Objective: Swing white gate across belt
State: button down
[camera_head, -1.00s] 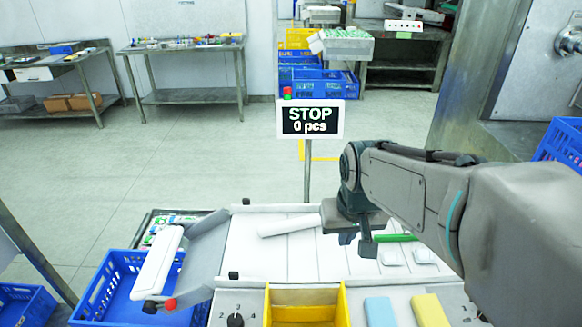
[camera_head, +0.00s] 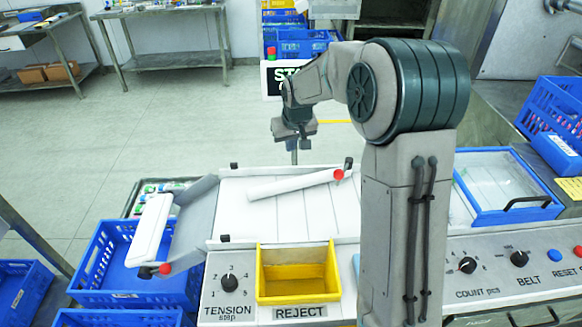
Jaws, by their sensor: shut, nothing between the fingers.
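The white gate (camera_head: 290,187) is a long bar lying slantwise over the white belt (camera_head: 295,215). A red knob (camera_head: 338,175) shows at its right end. Its left end lies near the belt's left part. My gripper (camera_head: 301,141) is shut and empty. It hangs beyond the belt's far edge, above and behind the gate in the picture, apart from it. My arm hides the right part of the belt.
A white bar (camera_head: 150,230) with another red knob (camera_head: 165,269) stands by the left chute (camera_head: 196,225), over a blue crate (camera_head: 112,240). A yellow reject bin (camera_head: 298,275) and a knob panel are in front.

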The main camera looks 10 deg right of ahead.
aim_at(287, 168)
jog(key=p+x, duration=0.1)
jog(key=x, duration=0.9)
jog(key=shift+f+p, duration=0.15)
jog(key=shift+p, duration=0.25)
jog(key=shift+s+d+r+p, duration=0.1)
jog(key=shift+s+p, duration=0.05)
jog(key=shift+s, duration=0.45)
jog(key=shift+s+d+r+p, duration=0.1)
jog(key=shift+s+p, duration=0.05)
jog(key=shift+s, duration=0.5)
jog(key=shift+s+d+f, duration=0.1)
jog(key=shift+s, duration=0.65)
